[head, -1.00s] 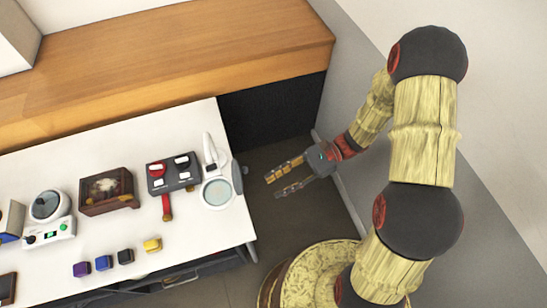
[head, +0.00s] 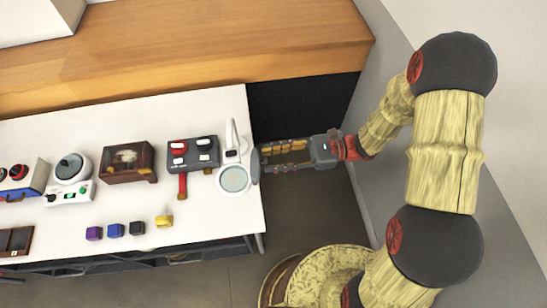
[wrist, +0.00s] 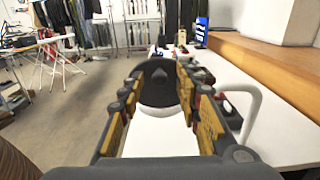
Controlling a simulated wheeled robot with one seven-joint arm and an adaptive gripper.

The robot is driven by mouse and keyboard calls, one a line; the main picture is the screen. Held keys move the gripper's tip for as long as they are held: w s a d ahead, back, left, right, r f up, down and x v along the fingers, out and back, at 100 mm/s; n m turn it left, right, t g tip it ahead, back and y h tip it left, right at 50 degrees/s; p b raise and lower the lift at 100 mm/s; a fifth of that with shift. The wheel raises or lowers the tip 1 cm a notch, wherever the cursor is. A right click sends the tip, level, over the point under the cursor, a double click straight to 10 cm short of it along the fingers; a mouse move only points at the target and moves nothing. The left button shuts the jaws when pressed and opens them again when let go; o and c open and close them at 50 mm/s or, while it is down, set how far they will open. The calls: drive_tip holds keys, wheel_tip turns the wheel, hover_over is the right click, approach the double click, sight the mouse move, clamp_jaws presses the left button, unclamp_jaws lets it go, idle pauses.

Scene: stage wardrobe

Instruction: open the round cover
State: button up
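A dark grey round cover (head: 255,166) stands upright at the right edge of the white table, seen nearly edge-on in the head view. In the wrist view the dark rounded cover (wrist: 160,88) faces me straight ahead, with a raised ridge in its middle. It sits beside a white device with a pale round window (head: 234,179) and an upright white handle-like bar (head: 230,135). My gripper (head: 262,160) reaches in from the right, its tips close to the cover. In the wrist view its fingers (wrist: 159,72) are spread wide, one on each side of the cover. Contact cannot be told.
A wooden ledge (head: 200,60) runs behind. Floor right of the table is clear.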

drive_tip(key=shift+c, duration=1.3)
clamp_jaws()
